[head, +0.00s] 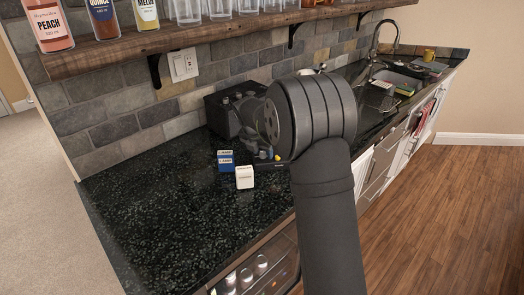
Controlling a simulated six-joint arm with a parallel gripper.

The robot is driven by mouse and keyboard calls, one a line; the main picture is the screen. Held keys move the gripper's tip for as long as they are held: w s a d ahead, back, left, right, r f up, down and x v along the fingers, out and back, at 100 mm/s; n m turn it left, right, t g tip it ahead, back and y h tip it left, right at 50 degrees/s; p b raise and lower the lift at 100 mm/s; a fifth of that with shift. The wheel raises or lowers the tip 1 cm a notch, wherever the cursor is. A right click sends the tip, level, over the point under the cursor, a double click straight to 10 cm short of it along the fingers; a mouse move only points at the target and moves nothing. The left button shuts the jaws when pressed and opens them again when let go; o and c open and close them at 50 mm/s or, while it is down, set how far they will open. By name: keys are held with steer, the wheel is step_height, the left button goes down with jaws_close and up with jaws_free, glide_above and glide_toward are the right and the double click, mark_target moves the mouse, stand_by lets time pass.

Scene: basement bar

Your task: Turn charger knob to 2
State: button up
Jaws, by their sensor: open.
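The charger seems to be the black box (226,112) on the counter against the brick wall, with dark knobs along its top edge. Its right side is hidden behind my arm. Knob markings and the knob's setting are too small to read. My gripper (262,150) is open, in front of the box's right part and just left of my large round wrist joint. It is dark against dark, so its fingertips are hard to make out. I cannot tell whether it touches a knob.
Blue-and-white small boxes (226,160) and a white one (244,177) stand just left of my gripper. A wooden shelf (180,36) with bottles and glasses overhangs the back. The counter's front left (160,225) is clear. A sink (398,80) lies far right.

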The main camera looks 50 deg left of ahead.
jaws_close()
steer(key=shift+m, duration=0.3)
steer(key=m+h, duration=0.1)
steer(key=m, duration=0.1)
steer(key=m+h, duration=0.1)
steer(key=m, duration=0.1)
steer(key=shift+a+m, duration=0.2)
steer(key=shift+m, duration=0.1)
steer(key=m+h, duration=0.1)
steer(key=m, duration=0.1)
steer(key=m+h, duration=0.1)
steer(key=m, duration=0.2)
steer(key=shift+w+a+m+g, duration=0.1)
steer(key=shift+m+g, duration=0.2)
steer(key=shift+g, duration=0.1)
steer(key=m+g, duration=0.1)
steer(key=m, duration=0.2)
steer(key=m+h, duration=0.1)
steer(key=m, duration=0.2)
steer(key=shift+w+a+g, duration=0.1)
steer(key=shift+w+g, duration=0.05)
steer(key=shift+g, duration=0.25)
steer(key=m+g, duration=0.1)
steer(key=m, duration=0.2)
steer(key=m+g, duration=0.1)
steer(key=m, duration=0.3)
steer(key=shift+w+g, duration=0.15)
steer(key=shift+g, duration=0.15)
